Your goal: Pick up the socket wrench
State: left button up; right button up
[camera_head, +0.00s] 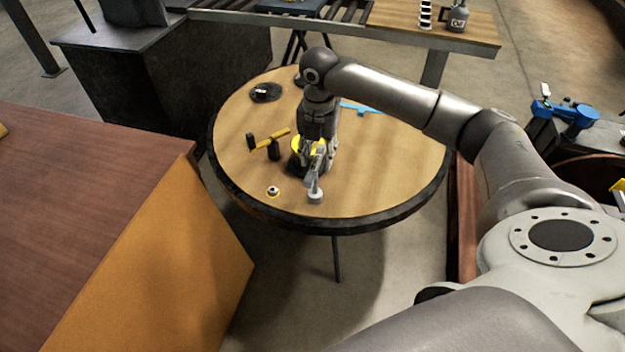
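A grey tool with a round head, which looks like the socket wrench (315,194), is near the front of the round wooden table (390,165). Its upper part runs up among the fingers of my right gripper (314,162). The gripper points down from above, and its fingers are at the tool. At this size I cannot tell whether they are closed on it or whether it is lifted. My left gripper is not in view.
A hammer (268,141) with a yellow handle lies left of the gripper. A yellow round thing is partly hidden behind it. A small ringed part (273,191), a black disc (265,92) and a blue tool (361,108) are also on the table. The table's right side is clear.

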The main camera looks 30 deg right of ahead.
aim_at(315, 192)
notch_tip(315, 192, down, 2)
jog(key=shift+a+f, duration=0.1)
jog(key=shift+f, duration=0.15)
notch_tip(315, 192, down, 4)
jog(key=shift+w+a+r+p, duration=0.1)
jog(key=shift+w+r+p, duration=0.1)
jog(key=shift+p, duration=0.15)
jog(key=shift+f, duration=0.5)
jog(key=c, duration=0.4)
grip_shut()
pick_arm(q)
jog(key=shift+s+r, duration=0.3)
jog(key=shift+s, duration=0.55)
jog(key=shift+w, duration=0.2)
